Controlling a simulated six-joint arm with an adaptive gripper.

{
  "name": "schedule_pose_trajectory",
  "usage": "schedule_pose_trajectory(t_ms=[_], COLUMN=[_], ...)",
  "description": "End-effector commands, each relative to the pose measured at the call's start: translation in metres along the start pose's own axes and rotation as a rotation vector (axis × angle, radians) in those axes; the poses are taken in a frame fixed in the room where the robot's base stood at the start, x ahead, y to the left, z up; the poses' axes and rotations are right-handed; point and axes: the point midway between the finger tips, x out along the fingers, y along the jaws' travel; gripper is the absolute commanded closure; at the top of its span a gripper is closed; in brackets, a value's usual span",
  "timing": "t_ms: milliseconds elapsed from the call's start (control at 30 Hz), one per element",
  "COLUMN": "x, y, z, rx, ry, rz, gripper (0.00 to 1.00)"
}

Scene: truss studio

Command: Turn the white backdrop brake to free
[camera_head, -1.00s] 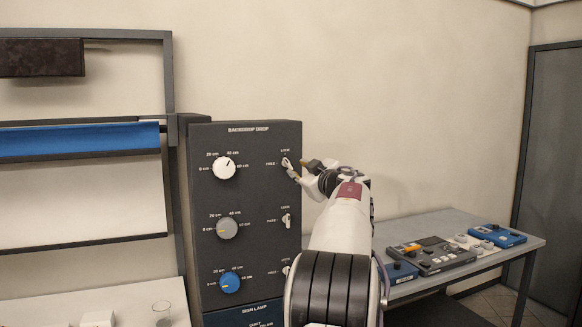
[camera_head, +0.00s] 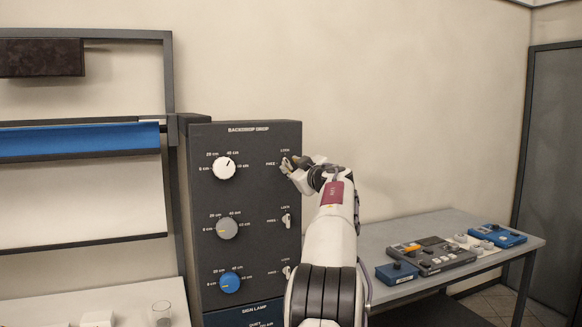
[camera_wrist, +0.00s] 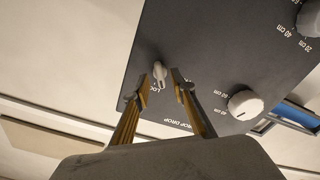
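The white backdrop brake is a small pale lever (camera_wrist: 159,72) on the dark "BACKDROP DROP" panel (camera_head: 254,145). In the wrist view, which is turned over, the lever points toward the "LOCK" lettering. In the head view my gripper (camera_head: 290,166) is at the top brake and covers most of it, beside the "LOCK" and "FREE" labels. In the wrist view my gripper (camera_wrist: 166,83) is open, with its two yellowish fingers apart and the lever at the gap between their tips, closer to the left finger. I cannot tell whether a finger touches it.
The white knob (camera_head: 224,168), grey knob (camera_head: 227,228) and blue knob (camera_head: 230,282) sit left of the brakes. The grey brake (camera_head: 287,219) and the lowest brake (camera_head: 287,271) are below. A table (camera_head: 420,232) with control boxes stands right.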

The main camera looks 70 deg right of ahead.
Motion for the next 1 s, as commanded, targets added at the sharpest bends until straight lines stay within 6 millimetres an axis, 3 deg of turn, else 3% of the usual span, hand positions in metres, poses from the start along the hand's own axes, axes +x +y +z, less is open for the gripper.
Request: schedule_pose_trajectory(t_ms=[700,733,800,833,1000], x=[0.0109,0.0109,0.0109,0.0109,0.0109], y=[-0.0003,-0.0003,-0.0003,-0.0003,-0.0004], z=[0.0,-0.0001,-0.0001,0.0,0.0], rx=[0.001,0.0,0.0,0.0,0.0], ry=[0.0,0.0,0.0,0.0,0.0], rz=[0.001,0.001,0.001,0.001,0.001], gripper=[0.75,0.78,0.96,1.0,1.0])
